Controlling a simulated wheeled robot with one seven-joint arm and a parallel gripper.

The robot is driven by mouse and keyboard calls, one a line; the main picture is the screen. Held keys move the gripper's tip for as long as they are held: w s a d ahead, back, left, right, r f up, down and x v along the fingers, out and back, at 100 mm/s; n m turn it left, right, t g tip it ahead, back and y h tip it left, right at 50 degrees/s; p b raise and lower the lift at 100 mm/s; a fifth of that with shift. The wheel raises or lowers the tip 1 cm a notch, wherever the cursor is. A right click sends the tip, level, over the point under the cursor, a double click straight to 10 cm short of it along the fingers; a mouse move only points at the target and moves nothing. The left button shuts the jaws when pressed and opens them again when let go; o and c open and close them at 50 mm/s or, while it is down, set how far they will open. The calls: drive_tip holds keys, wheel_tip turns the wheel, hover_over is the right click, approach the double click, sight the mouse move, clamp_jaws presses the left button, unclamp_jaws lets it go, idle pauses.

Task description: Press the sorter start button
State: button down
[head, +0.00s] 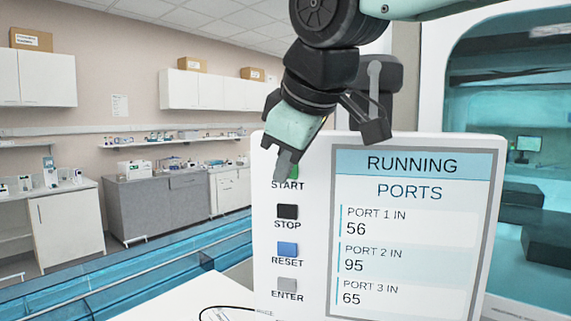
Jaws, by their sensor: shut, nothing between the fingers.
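The white sorter panel (312,285) stands in front of me. The screen (410,163) reads RUNNING, with PORTS below and counts of 56, 95 and 65.
Below START are the black STOP button (287,212), the blue RESET button (287,249) and the grey ENTER button (287,284). A blue transparent track (130,270) runs behind at left. A teal-windowed enclosure (540,120) stands at right. Lab benches line the back wall.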

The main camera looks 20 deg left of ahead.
drive_tip(key=b+v, duration=0.2)
drive_tip(key=v, duration=0.7)
drive_tip(key=shift+r, duration=0.3)
drive_tip(key=shift+d, duration=0.1)
drive_tip(key=s+d+f+m+g+h+b, duration=0.15)
drive_tip(key=d+f, duration=0.25)
drive_tip(key=f, duration=0.7)
drive_tip(key=s+d+f+m+g+h+b, duration=0.1)
drive_tip(key=s+d+f+m, duration=0.3)
drive_tip(key=f, duration=0.7)
drive_tip(key=s+d+f+g+h+b, duration=0.15)
drive_tip(key=d+f, duration=0.35)
drive_tip(key=f, duration=0.6)
drive_tip(key=s+d+f+m+g, duration=0.1)
drive_tip(key=s+d+f+m, duration=0.3)
drive_tip(key=s+d+f, duration=0.3)
drive_tip(key=d+f+b, duration=0.1)
drive_tip(key=d+f, duration=0.2)
drive_tip(key=shift+f+g, duration=0.2)
drive_tip(key=shift+g, duration=0.1)
drive_tip(key=shift+d, duration=0.1)
